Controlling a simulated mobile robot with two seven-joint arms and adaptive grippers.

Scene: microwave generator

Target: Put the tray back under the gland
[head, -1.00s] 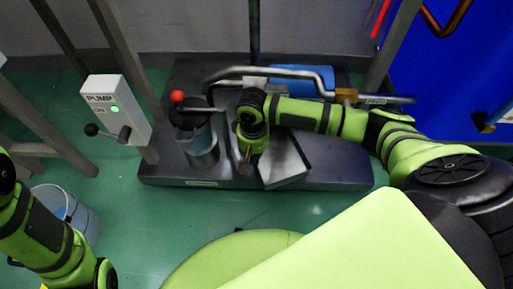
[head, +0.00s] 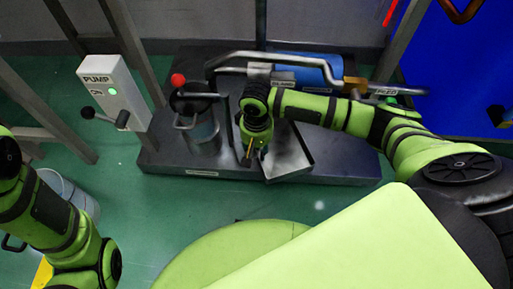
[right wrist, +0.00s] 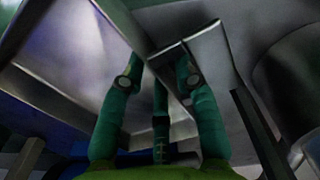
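The grey metal tray (head: 290,158) lies slightly turned at the front of the dark skid, below the small label marked GLAND (head: 284,82). My right gripper (head: 252,156) points down at the tray's left edge. In the right wrist view, my right gripper's fingers (right wrist: 157,72) stand on either side of sheet metal that looks like the tray's wall (right wrist: 222,85). I cannot tell whether they press on it. The gland itself is largely hidden by my right arm and the pipes. My left arm shows at the lower left, with its gripper out of view.
A grey pot with a red-knobbed lever (head: 178,81) stands left of the tray. Bent pipes (head: 240,58) and a blue body (head: 308,70) lie behind. The PUMP box (head: 112,94) is on a post at the left. A bucket (head: 78,193) stands on the green floor.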

